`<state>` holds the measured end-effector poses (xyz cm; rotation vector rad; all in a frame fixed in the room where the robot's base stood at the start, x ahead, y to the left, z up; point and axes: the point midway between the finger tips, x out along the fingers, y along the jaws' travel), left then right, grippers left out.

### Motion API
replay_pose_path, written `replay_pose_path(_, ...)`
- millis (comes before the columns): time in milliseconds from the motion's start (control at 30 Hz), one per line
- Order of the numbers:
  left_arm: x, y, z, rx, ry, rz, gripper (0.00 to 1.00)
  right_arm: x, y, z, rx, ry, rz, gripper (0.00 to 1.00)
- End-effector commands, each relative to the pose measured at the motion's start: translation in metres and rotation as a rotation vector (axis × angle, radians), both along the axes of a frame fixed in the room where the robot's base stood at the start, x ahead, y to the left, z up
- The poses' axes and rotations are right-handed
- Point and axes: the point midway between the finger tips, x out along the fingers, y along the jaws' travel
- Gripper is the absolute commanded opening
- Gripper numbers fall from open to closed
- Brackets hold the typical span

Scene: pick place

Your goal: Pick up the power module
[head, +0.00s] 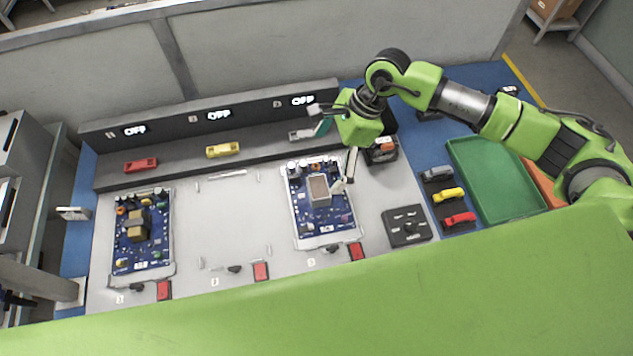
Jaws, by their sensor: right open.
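Two blue circuit boards with mounted components lie on the light grey test panel, and I cannot tell for sure which part is the power module. The right board (335,226) carries a boxy grey-topped part (319,190) at its middle. The left board (127,249) carries a yellow and dark block (138,225). My right gripper (331,150) is open, with its fingers spread wide near the top right of the right board. No object shows between the fingers. My left gripper is not in view.
A raised dark ledge with OFF displays holds a red (141,165), a yellow (223,150) and a grey piece. At right are a black button box (408,226), small coloured pieces and an empty green tray (487,180). The panel between the boards is mostly clear.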

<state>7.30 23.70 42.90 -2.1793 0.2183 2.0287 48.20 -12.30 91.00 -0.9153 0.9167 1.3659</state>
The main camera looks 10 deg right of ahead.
Motion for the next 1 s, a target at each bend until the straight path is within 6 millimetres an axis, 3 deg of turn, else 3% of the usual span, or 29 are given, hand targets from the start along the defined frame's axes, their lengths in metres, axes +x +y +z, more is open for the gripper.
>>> replay_pose_path(167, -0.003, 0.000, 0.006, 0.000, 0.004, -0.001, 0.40, 0.000, 0.009, -0.019, 0.002, 0.001, 0.000, 1.00)
replay_pose_path(367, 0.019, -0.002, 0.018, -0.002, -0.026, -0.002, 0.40, -0.001, 0.014, -0.031, 0.001, 0.003, -0.001, 1.00)
replay_pose_path(500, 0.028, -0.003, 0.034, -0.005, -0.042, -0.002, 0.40, -0.003, 0.022, -0.050, 0.001, 0.004, 0.000, 1.00)
replay_pose_path(700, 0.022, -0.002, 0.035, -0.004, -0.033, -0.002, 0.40, -0.001, 0.028, -0.070, 0.001, 0.000, -0.001, 1.00)
replay_pose_path(933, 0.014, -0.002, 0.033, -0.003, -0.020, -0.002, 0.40, -0.001, 0.028, -0.072, 0.001, -0.001, -0.001, 1.00)
replay_pose_path(1000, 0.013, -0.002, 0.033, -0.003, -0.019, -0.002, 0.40, -0.001, 0.028, -0.072, 0.001, -0.001, -0.001, 0.82)
